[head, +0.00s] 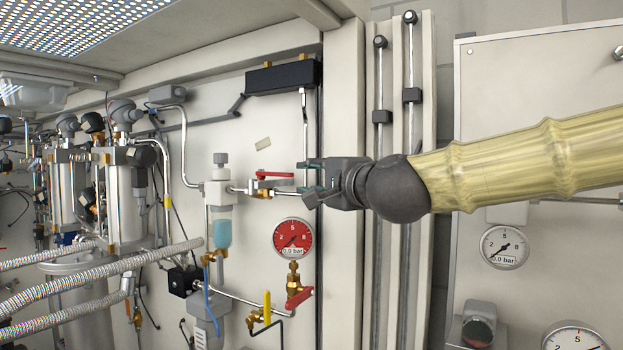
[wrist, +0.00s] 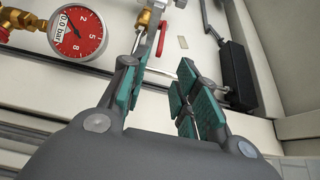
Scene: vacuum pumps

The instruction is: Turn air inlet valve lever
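A red lever (head: 277,174) lies about horizontal on a brass valve (head: 262,186) in the pipe beside the filter unit. No readable label shows which lever is the air inlet one; this is the lever nearest my gripper. My gripper (head: 309,178) is just right of its free end, fingers pointing left, apart from it as far as I can tell. In the wrist view the red lever (wrist: 161,37) shows beyond the teal-padded fingers. The fingers (wrist: 160,77) are spread, with nothing held between them.
A red gauge (head: 293,238) reading 0.0 bar sits below. Lower down are another red lever (head: 300,298) and a yellow lever (head: 267,307). A black box (head: 283,77) and its thin vertical pipe (head: 305,125) are above, close to my gripper. A filter bowl (head: 221,232) stands left.

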